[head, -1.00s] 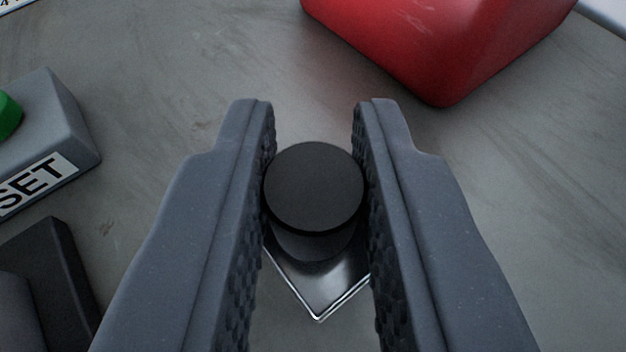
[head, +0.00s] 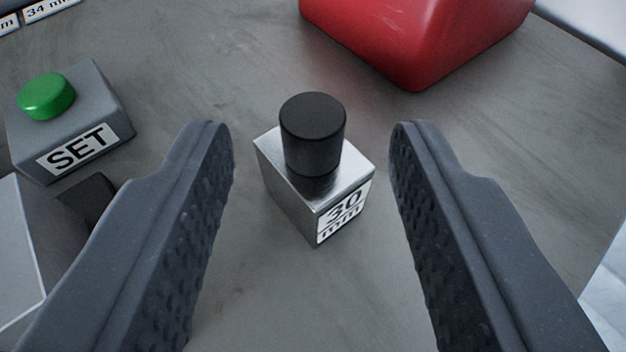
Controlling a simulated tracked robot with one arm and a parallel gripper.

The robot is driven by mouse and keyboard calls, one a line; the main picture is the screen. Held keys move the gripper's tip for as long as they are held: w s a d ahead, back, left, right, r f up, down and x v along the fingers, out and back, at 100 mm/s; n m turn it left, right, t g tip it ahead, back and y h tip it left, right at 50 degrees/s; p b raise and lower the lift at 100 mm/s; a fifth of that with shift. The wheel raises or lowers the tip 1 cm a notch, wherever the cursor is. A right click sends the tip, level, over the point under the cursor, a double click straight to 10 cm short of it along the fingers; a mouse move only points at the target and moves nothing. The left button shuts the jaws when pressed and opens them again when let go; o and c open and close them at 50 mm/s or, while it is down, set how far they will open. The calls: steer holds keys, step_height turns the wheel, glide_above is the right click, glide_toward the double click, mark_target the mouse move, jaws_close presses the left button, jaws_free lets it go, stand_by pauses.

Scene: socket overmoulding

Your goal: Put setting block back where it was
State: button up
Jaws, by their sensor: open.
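The setting block (head: 290,196) is a small metal block with a black cylindrical knob (head: 313,130) on top and a label reading "30 mm" on one face. It stands upright on the grey surface in the middle of the head view. My gripper (head: 310,130) is open, with one finger on each side of the block. There is a clear gap between each finger and the block, and neither finger touches it.
A grey box (head: 105,100) with a green button and a "SET" label stands at the left. A red object (head: 430,45) is at the top right. Labels, one reading "34 mm" (head: 50,8), show at the top left. Grey surface (head: 230,60) behind the block is bare.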

steer(key=v, duration=0.6)
steer(key=shift+a+r, duration=0.1)
steer(key=shift+v, duration=0.9)
steer(key=w+d+r+y, duration=0.1)
steer(key=w+r+y, duration=0.15)
steer(key=r, duration=1.15)
steer(key=w+d+r+y, duration=0.2)
steer(key=w+r, duration=0.1)
steer(key=r, duration=1)
steer(key=s+d+r+h, duration=0.1)
steer(key=s+d+r, duration=0.4)
steer(key=r, duration=0.4)
steer(key=s+d+r+t+h, duration=0.1)
steer(key=s+d+r, duration=0.5)
steer(key=r, duration=0.3)
steer(key=s+d+r+h, duration=0.1)
steer(key=s+d+r, duration=0.4)
steer(key=r, duration=0.4)
steer(key=shift+s+d+n, duration=0.2)
steer(key=shift+d+n, duration=0.2)
steer(key=shift+d, duration=0.15)
